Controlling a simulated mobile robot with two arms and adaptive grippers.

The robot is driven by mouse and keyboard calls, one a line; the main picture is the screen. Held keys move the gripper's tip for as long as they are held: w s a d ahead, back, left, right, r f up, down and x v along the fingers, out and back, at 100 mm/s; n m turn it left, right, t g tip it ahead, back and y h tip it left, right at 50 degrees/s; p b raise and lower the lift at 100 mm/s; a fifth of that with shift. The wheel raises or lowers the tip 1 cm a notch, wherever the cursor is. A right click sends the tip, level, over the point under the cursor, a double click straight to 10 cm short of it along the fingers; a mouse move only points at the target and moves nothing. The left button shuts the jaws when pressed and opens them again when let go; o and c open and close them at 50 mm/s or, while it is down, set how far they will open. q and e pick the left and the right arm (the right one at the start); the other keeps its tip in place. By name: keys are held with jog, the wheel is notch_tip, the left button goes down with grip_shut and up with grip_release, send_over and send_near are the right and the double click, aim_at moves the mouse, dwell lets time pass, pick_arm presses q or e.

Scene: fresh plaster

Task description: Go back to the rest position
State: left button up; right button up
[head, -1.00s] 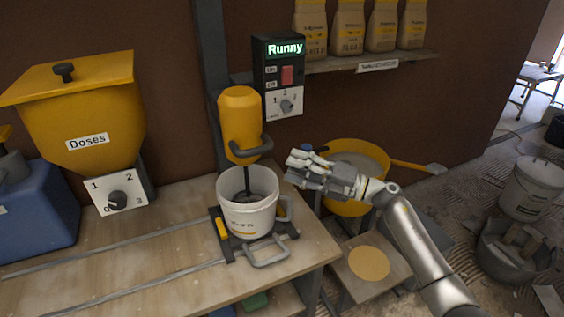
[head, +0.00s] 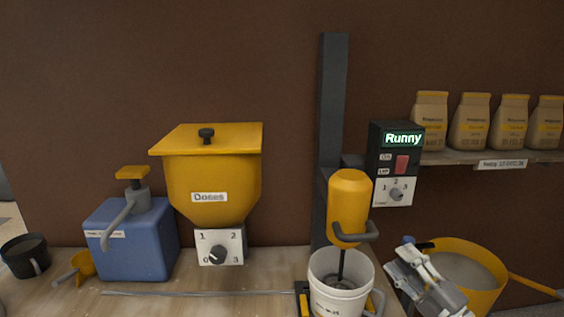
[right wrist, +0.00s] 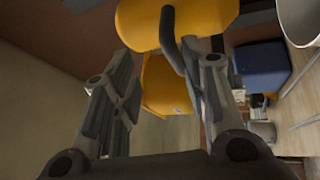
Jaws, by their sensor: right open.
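My right gripper (head: 425,280) is at the lower right of the head view, just right of the white mixing bucket (head: 338,302). It is open and looks empty. In the right wrist view its two fingers (right wrist: 160,105) stand apart, with the yellow mixer head (right wrist: 180,22) beyond them. In the head view the yellow mixer (head: 349,205) stands over the bucket, its shaft down inside. The control box (head: 394,160) behind it reads "Runny". My left gripper does not show.
A yellow hopper (head: 212,170) labelled "Doses" and a blue container (head: 135,245) with a pump stand on the workbench (head: 170,302). A yellow tub (head: 485,295) is behind my right gripper. Bags (head: 470,122) stand on the wall shelf (head: 455,157). A dark mug (head: 25,257) is far left.

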jog(key=s+f+m+g+h, duration=0.7)
jog(key=s+f+m+h, duration=0.65)
jog(key=f+m, duration=0.4)
jog(key=s+a+f+m+g+y, duration=0.1)
jog(key=s+a+f+g, duration=0.15)
jog(key=s, duration=0.45)
jog(key=s+a+f+m+g+y, duration=0.1)
jog(key=s+a+f+g, duration=0.15)
jog(key=s, duration=0.45)
jog(key=s+a+f+m+g+y, duration=0.1)
jog(key=s+a+g, duration=0.2)
jog(key=s, duration=0.4)
notch_tip(320, 180, down, 26)
jog(key=s+g, duration=0.1)
jog(key=g, duration=0.1)
jog(key=s+d+f, duration=0.3)
jog(key=s+f, duration=1.3)
jog(key=s, duration=0.1)
jog(key=shift+s+f+n+g, duration=0.2)
jog(key=shift+n+g, duration=0.15)
jog(key=shift+g, duration=0.05)
